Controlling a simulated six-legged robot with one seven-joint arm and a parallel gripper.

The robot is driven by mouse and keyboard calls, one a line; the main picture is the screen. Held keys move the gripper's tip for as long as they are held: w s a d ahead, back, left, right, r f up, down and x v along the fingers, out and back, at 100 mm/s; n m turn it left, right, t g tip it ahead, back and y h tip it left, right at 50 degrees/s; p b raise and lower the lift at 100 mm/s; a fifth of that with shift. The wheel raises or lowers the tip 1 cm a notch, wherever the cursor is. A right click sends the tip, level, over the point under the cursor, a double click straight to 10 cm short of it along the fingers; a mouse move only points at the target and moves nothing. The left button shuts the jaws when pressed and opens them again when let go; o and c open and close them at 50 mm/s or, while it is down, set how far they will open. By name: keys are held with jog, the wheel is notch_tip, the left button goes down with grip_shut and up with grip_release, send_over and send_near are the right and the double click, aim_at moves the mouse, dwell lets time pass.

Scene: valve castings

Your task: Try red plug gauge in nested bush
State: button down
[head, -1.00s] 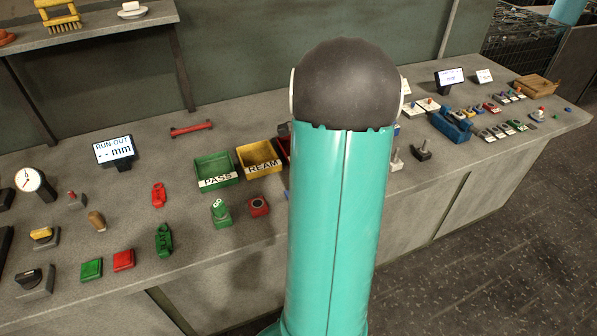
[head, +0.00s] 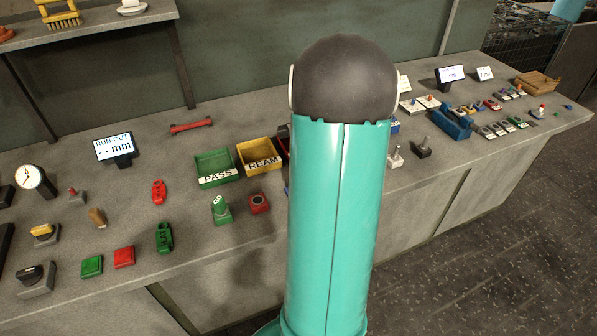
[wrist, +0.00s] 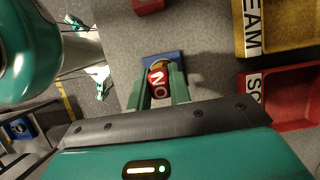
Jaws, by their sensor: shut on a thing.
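In the wrist view my gripper (wrist: 160,88) is shut on the red plug gauge (wrist: 157,84), which carries the white letters NO. Beyond the gauge is a blue block (wrist: 174,56) with a yellow, brass-like part (wrist: 158,70) on it, which looks like the nested bush. The gauge overlaps the block from this angle; I cannot tell whether its tip touches the bush or is in it.
The yellow REAM tray (wrist: 282,28) and a red tray (wrist: 292,98) stand to the right in the wrist view. The green PASS tray (head: 214,166) shows in the head view, with a red block (head: 259,203) and a green block (head: 221,209) in front.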

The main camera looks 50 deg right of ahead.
jog(key=shift+f, duration=0.7)
jog(key=shift+r, duration=0.1)
dwell(0.9)
jog(key=shift+r, duration=3.05)
